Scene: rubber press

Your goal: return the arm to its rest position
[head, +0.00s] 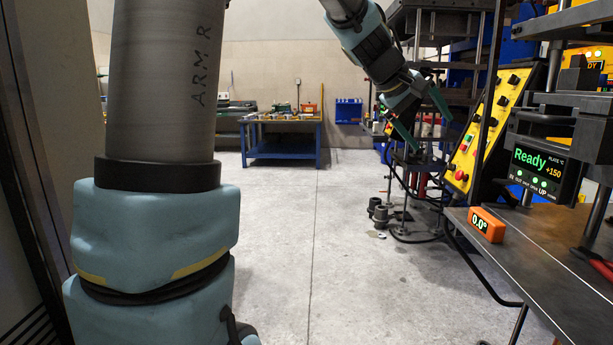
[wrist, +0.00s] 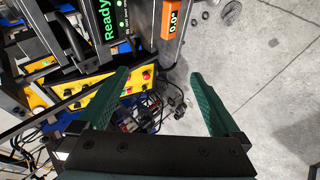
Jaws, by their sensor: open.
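My gripper (head: 428,122) is in the upper right of the head view, at the end of my raised arm, beside the press frame. Its two green fingers are spread wide with nothing between them. In the wrist view the gripper (wrist: 160,88) is also open and empty, with the concrete floor and some cables visible beyond the fingers. My large grey arm link marked "ARM R" and its blue joint fill the left of the head view.
The press bench (head: 540,265) is at right, carrying an orange 0.0° gauge (head: 487,225). A yellow control panel (head: 487,135) and a "Ready" display (head: 540,170) stand above it. A blue workbench (head: 282,140) is at the back. The middle floor is clear.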

